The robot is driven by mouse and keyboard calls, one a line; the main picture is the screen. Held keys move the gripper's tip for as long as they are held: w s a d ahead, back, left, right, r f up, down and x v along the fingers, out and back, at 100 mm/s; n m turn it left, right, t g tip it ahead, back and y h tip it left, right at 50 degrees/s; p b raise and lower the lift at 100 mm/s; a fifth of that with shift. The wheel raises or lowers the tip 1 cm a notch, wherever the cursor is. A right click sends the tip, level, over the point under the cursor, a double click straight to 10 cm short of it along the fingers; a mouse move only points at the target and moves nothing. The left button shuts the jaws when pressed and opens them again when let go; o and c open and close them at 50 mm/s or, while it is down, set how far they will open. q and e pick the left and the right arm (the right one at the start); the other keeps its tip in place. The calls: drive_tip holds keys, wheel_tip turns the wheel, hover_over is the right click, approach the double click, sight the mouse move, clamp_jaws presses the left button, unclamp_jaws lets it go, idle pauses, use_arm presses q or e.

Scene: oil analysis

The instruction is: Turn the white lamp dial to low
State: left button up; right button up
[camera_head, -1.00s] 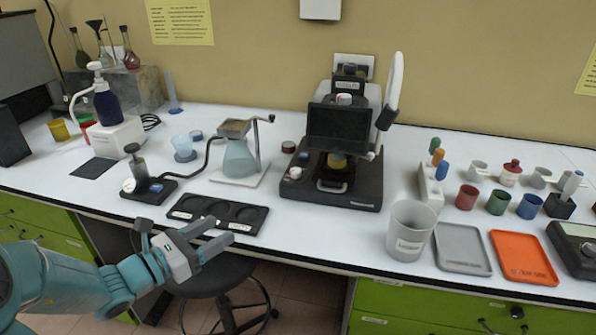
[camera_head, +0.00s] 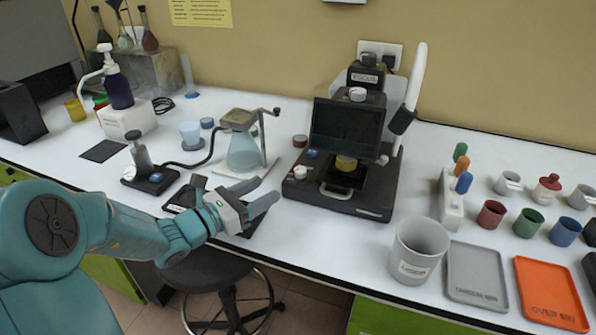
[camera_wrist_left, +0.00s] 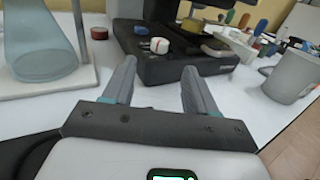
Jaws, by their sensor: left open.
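The white lamp dial (camera_head: 300,172) is a small round knob on the front left of the dark microscope's base (camera_head: 365,206). In the left wrist view the white dial (camera_wrist_left: 159,45) has a dark reddish mark and shows just beyond and between my fingertips. My left gripper (camera_head: 268,188) is open and empty, left of and slightly in front of the dial, apart from it. In the left wrist view the two fingers of the left gripper (camera_wrist_left: 158,70) point towards the microscope base. My right gripper is not in view.
A glass flask on a white stand (camera_head: 243,152) is close behind and left of my left gripper. A dark tray (camera_head: 186,195) lies partly hidden under my arm. A red-topped small jar (camera_head: 300,141) is behind the dial. A grey beaker (camera_head: 418,250) stands to the right.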

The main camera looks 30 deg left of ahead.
sight(297, 172)
use_arm(q)
drive_tip(key=x, duration=1)
drive_tip(key=shift+d, duration=0.1)
drive_tip(key=shift+r+p, duration=0.1)
drive_tip(key=shift+p, duration=0.2)
drive_tip(key=c, duration=1.1)
